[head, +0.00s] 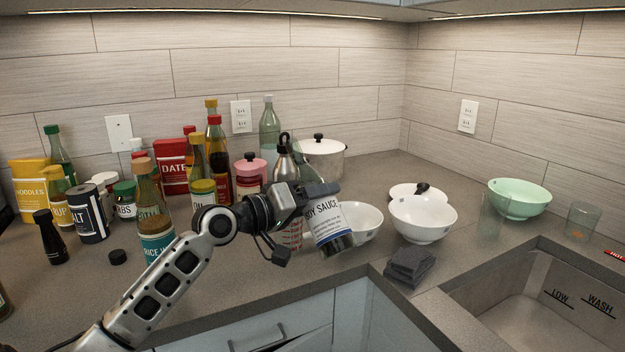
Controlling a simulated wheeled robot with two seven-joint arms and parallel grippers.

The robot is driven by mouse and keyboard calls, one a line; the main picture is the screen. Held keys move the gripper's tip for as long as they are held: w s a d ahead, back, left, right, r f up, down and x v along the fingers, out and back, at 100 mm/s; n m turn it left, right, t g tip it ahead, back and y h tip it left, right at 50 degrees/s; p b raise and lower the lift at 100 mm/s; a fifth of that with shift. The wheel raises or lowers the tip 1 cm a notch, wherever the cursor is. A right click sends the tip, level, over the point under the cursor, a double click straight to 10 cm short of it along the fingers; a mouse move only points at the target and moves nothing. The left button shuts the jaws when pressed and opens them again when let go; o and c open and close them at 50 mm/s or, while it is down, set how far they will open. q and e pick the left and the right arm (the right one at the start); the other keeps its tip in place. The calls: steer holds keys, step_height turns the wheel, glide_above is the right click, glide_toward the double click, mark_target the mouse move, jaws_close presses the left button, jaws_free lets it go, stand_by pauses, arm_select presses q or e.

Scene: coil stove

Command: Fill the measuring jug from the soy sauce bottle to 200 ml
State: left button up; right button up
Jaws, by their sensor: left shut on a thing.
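My left gripper (318,189) is shut on the soy sauce bottle (328,222). The bottle leans, with its base to the lower right and its upper part to the upper left. Its white and blue label faces me and dark liquid shows near the base. Its mouth is hidden or unclear behind the gripper. The measuring jug (291,236), clear with red markings, stands on the counter just left of the bottle. My gripper and wrist hide much of it, and its liquid level cannot be read. My right gripper is not in view.
Bottles, jars and boxes crowd the left counter. A small black cap (117,257) lies in front of them. The sink (550,290) is front right.

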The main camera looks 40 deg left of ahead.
mark_target(324, 217)
arm_select(q)
steer(key=shift+s+d+r+n+p, duration=0.1)
steer(key=shift+d+r+n+p, duration=0.15)
steer(key=shift+n+p, duration=0.1)
steer(key=shift+s+d+f+n+p, duration=0.2)
steer(key=shift+d+f+n+p, duration=0.25)
steer(key=shift+f+n, duration=0.4)
steer(key=shift+s+d+f+n+p, duration=0.1)
steer(key=shift+d+f+n+p, duration=0.2)
steer(key=shift+f+n+p, duration=0.45)
steer(key=shift+d+r+n+p, duration=0.15)
steer(key=shift+n+p, duration=0.2)
steer(key=shift+n, duration=0.7)
steer(key=shift+s+h, duration=0.1)
steer(key=shift+h, duration=0.2)
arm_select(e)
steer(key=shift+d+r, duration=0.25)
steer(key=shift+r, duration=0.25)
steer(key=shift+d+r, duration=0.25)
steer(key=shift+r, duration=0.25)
arm_select(q)
steer(key=shift+r+n+p, duration=0.35)
steer(key=shift+n, duration=0.05)
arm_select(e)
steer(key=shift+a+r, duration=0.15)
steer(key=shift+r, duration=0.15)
arm_select(q)
steer(key=shift+r+n, duration=0.3)
steer(key=shift+r, duration=0.05)
